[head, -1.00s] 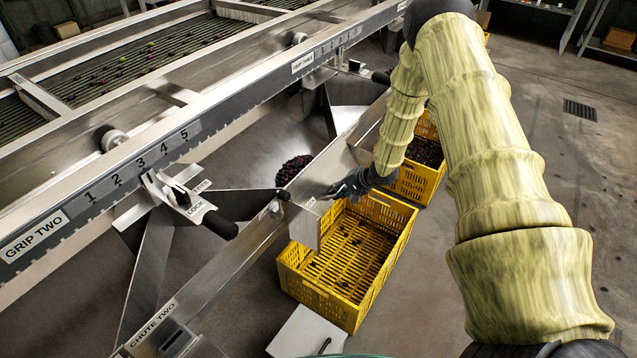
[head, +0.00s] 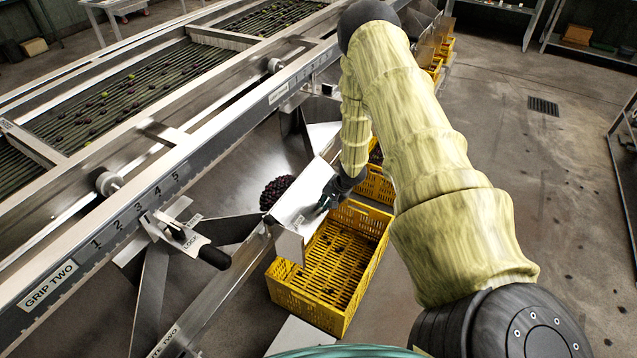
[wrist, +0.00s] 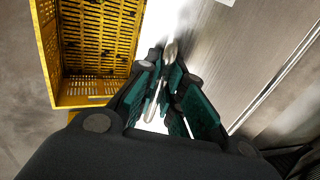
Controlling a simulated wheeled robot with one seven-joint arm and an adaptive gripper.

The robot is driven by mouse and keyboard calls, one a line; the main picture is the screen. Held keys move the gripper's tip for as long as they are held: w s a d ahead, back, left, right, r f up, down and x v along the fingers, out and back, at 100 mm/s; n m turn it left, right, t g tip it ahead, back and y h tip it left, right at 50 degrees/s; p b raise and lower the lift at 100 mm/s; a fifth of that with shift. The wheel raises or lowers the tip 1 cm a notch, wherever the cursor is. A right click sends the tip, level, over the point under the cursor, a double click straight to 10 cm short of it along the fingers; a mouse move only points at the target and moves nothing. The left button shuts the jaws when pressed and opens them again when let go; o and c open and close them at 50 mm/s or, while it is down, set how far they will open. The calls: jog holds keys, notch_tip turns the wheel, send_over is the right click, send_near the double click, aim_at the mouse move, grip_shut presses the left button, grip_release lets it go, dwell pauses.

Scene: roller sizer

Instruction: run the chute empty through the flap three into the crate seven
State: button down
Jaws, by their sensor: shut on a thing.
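The flap (head: 300,203) is a bare metal plate at the chute's outlet, tilted up, with a small label too small to read. My gripper (head: 327,197) is at its right edge. In the wrist view my gripper (wrist: 160,92) is shut around a thin metal handle (wrist: 154,100). A heap of dark fruit (head: 275,191) lies in the metal chute (head: 225,165) behind the flap. A yellow slatted crate (head: 305,288) stands below the flap with a few dark fruits scattered on its floor. It also shows in the wrist view (wrist: 50,60). I see no readable number on it.
The lever marked LOCK (head: 190,243) with a black handle sits left of the flap, by the rail labelled GRIP TWO (head: 60,285). Another yellow crate (head: 373,185) stands beyond, partly behind my arm. The floor at right is open.

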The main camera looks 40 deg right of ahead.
jog(key=shift+w+d+r+p, duration=0.1)
jog(key=shift+d+r+p, duration=0.05)
jog(key=shift+r+p, duration=0.2)
dwell(0.3)
jog(key=c, duration=1.5)
grip_release()
jog(key=shift+c, duration=0.2)
jog(key=shift+v, duration=5.95)
jog(key=shift+f, duration=0.1)
